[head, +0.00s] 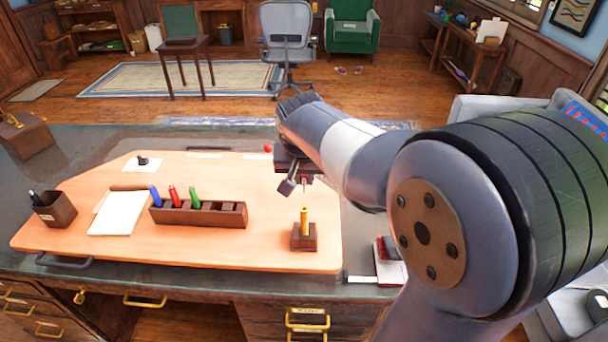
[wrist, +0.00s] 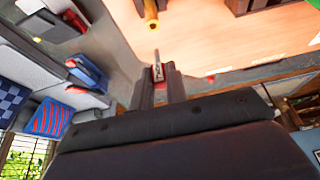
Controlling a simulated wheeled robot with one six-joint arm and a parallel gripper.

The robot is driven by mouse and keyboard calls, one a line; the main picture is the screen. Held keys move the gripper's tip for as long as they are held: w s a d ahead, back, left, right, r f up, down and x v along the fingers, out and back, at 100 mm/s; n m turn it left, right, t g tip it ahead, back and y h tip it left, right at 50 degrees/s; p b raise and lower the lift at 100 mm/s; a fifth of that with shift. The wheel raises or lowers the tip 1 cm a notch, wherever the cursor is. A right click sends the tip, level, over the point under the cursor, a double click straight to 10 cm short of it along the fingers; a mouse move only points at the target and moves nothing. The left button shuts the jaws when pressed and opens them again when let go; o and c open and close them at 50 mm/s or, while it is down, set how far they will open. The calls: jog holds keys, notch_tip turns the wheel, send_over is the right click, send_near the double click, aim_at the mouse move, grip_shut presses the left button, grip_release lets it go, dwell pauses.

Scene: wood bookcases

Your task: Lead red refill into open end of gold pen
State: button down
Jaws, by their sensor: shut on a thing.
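The gold pen (head: 304,220) stands upright in a small dark wooden block (head: 304,241) near the front right of the desk board. In the wrist view its gold barrel (wrist: 151,14) shows at the top edge. My gripper (head: 303,181) is above and slightly behind the pen, apart from it. It is shut on the red refill (head: 304,184), which hangs as a short reddish piece below the jaws. In the wrist view a thin tip of the refill (wrist: 157,56) sticks out past the jaws towards the pen. Most of the refill is hidden by the jaws.
A wooden rack (head: 198,217) with blue, red and green pens stands left of the pen block. A white pad (head: 118,213) and a pen cup (head: 55,210) lie further left. A red-and-black item (head: 388,250) is at the right edge. The board between rack and block is clear.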

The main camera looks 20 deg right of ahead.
aim_at(304, 211)
jog(key=shift+f+b, duration=2.65)
jog(key=shift+f, duration=0.85)
jog(key=shift+f+b, duration=0.3)
jog(key=shift+f, duration=0.1)
jog(key=c, duration=1.3)
grip_release()
jog(key=shift+r, duration=0.1)
jog(key=v, duration=1)
jog(key=shift+s+r, duration=0.15)
jog(key=shift+r, duration=0.15)
